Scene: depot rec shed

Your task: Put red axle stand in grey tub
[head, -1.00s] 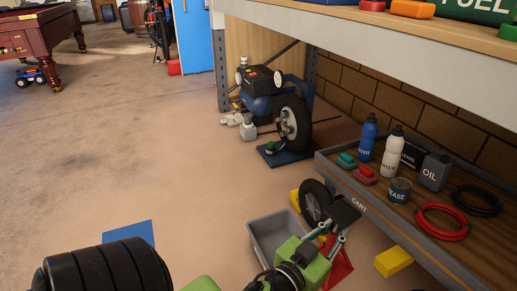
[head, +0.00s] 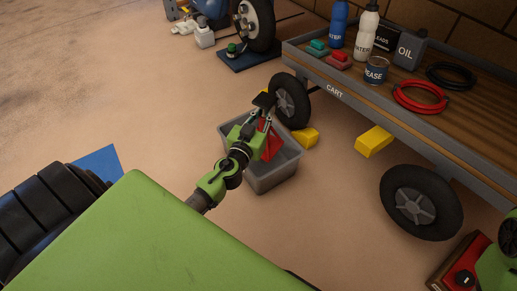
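The red axle stand (head: 271,146) shows in the head view beside and below my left gripper (head: 262,110), whose arm crosses the grey tub from the lower left. The gripper appears shut on the stand, though its fingers partly hide the grip. The stand is over or within the opening of the grey tub (head: 272,181); I cannot tell whether it touches the bottom. My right gripper is not in view.
The wooden cart (head: 345,97) carries bottles, cans and coiled hoses to the right. Its front wheel (head: 289,101) is close behind the tub. Yellow blocks (head: 374,141) lie near it. A blue mat (head: 98,163) is at left. The floor left of the tub is clear.

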